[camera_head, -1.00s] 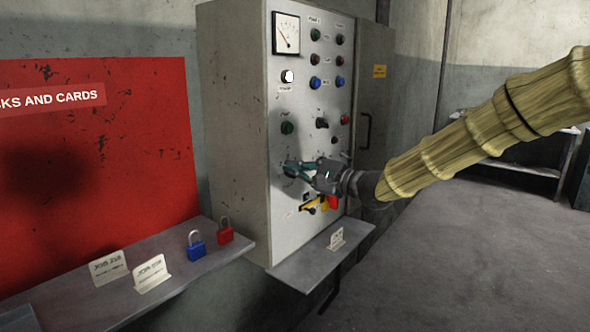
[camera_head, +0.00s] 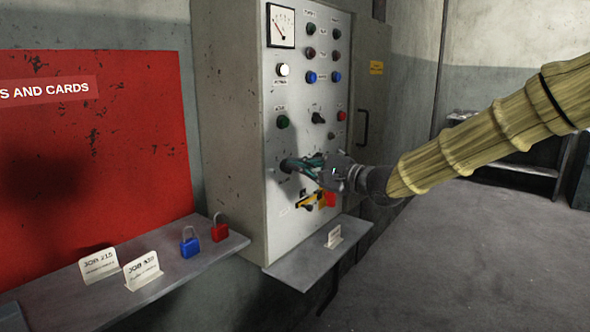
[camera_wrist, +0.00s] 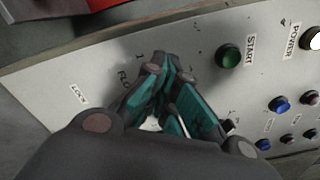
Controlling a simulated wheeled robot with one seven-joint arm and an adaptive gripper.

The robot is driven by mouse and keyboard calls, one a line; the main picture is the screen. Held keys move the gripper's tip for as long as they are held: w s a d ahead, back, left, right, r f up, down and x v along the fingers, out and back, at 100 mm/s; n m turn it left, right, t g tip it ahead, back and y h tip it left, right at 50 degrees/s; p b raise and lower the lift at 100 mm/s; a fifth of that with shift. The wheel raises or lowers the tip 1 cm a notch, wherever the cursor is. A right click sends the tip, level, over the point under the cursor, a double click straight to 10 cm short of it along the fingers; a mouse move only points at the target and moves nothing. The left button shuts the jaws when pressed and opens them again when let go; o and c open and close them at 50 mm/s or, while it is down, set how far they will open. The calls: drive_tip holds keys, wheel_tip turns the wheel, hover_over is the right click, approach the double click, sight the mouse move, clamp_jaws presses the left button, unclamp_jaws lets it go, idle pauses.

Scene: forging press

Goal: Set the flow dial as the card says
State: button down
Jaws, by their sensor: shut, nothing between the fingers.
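The flow dial is mostly hidden behind my fingers; a dark round part (camera_head: 287,165) shows at the fingertips on the control panel (camera_head: 271,222). My gripper (camera_head: 294,165) is shut, its tips at or very near the panel face; I cannot tell if they touch the dial. In the wrist view its teal fingers (camera_wrist: 166,75) come together beside a partly covered label starting "FLO" (camera_wrist: 125,79). A small card (camera_head: 334,237) stands on the ledge below the panel, too small to read. The card JOB 215 (camera_head: 99,265) and another job card (camera_head: 143,271) stand on the left shelf.
A green START button (camera_head: 283,122), a black selector (camera_head: 318,118) and a yellow-and-red lever switch (camera_head: 312,201) surround the gripper. Blue (camera_head: 190,246) and red (camera_head: 219,232) padlocks stand on the left shelf (camera_head: 205,262). Open floor lies to the right.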

drive_tip(key=b+v, duration=0.1)
drive_tip(key=v, duration=0.4)
drive_tip(key=shift+s+d+b, duration=0.15)
drive_tip(key=shift+d+b, duration=0.05)
drive_tip(key=shift+b, duration=0.2)
